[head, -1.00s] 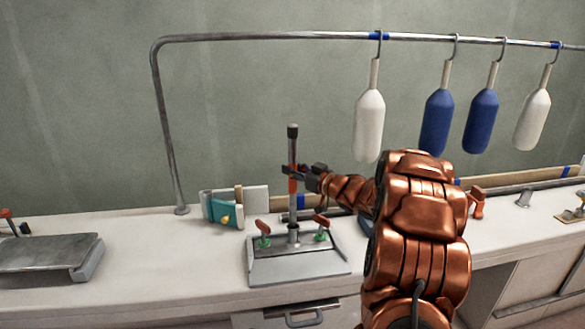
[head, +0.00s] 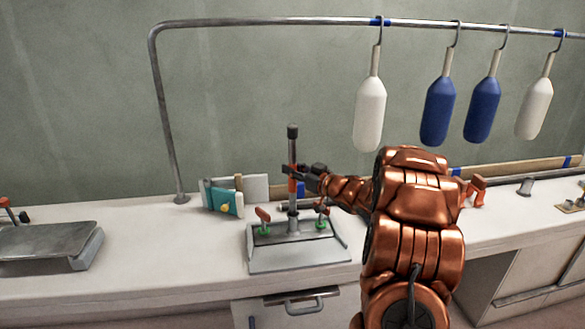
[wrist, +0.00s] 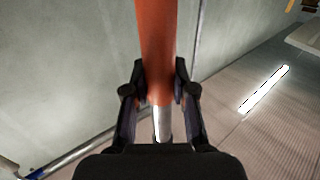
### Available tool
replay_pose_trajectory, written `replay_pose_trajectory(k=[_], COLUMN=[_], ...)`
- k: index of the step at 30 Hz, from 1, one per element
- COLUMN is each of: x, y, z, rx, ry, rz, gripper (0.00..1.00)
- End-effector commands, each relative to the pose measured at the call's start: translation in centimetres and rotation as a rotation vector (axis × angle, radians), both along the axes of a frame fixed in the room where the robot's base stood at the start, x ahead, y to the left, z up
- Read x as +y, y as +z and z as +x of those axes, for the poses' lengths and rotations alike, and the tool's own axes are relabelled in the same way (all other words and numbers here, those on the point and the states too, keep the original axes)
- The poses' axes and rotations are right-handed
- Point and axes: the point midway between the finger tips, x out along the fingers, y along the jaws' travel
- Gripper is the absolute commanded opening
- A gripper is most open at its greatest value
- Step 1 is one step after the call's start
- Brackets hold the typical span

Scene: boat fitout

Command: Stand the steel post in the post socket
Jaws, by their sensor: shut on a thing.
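The steel post (head: 292,155) stands upright, with a dark cap at its top and an orange-red band at mid-height. My gripper (head: 294,172) comes in from the right and is shut around the post at the band. The wrist view shows the orange band (wrist: 156,50) between my two dark fingers (wrist: 158,105), with bare steel beside it. The post socket (head: 293,226) is on a grey plate (head: 300,257) with red-handled clamps on both sides. The post's lower end lines up with the socket; how deep it sits in it I cannot tell.
A grey tray (head: 45,245) is at the far left. White and blue fenders (head: 369,112) hang from a rail (head: 260,28) behind.

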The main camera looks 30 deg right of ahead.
Motion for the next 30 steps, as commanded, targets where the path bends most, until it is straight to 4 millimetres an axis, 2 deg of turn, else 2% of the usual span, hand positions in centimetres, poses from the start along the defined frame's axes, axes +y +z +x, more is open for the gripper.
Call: replay_pose_trajectory(k=[12,13,20,21,30], x=[-0.02,-0.02,-0.02,-0.02,-0.05], y=[-0.13,-0.13,-0.16,-0.17,-0.22], z=[0.0,-0.01,-0.01,-0.01,-0.1], rx=[-0.001,-0.001,0.0,0.0,0.001], ry=[0.0,0.0,0.0,0.0,0.0], rz=[-0.001,-0.001,0.0,0.0,0.0], gripper=[0.0,0.28,0.52,0.55,0.55])
